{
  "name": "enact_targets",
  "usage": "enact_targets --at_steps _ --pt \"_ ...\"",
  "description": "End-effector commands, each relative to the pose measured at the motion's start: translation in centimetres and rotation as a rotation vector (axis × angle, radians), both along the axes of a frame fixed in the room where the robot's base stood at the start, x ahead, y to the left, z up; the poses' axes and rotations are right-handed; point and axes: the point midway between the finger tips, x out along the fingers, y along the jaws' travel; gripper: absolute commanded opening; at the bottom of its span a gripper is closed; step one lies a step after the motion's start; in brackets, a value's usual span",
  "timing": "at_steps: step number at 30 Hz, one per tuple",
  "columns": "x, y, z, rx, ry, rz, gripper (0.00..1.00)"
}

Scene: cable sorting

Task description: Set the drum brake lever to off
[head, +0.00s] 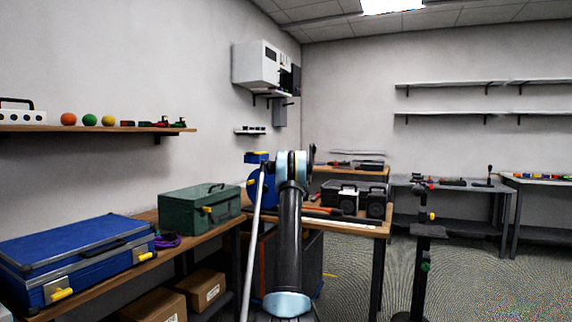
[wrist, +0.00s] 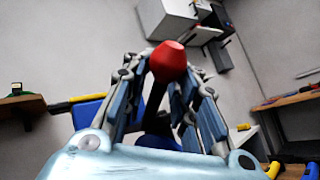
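A lever with a red knob (wrist: 168,62) and a black shaft (wrist: 156,97) stands between the two fingers of my gripper (wrist: 167,78) in the wrist view. The fingers are apart, one on each side of the lever, with some gap beside the shaft. I cannot tell whether either finger touches the knob. Blue surfaces (wrist: 88,112) show behind the fingers. In the head view, a blue drum-like unit (head: 262,190) stands on the bench left of my arm. My arm hides the gripper and the red knob there. No off marking can be read.
A workbench (head: 372,229) holds black cases (head: 340,196) right of my arm. A green box (head: 199,207) and a blue case (head: 75,256) sit on the left bench. A pale pole (head: 253,245) rises close to my arm. A dark stand (head: 429,231) is at right, with open floor around it.

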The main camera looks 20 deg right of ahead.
Motion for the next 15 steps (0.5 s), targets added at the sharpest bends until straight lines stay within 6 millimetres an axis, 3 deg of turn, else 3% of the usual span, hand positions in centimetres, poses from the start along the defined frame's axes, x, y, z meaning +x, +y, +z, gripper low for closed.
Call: enact_targets --at_steps 1,3,15 --pt "0.1 0.7 0.1 -0.004 -0.002 0.006 0.36" --pt "0.1 0.5 0.0 -0.004 -0.001 0.006 0.46" --pt "-0.5 -0.7 -0.3 -0.001 0.001 -0.005 0.46"
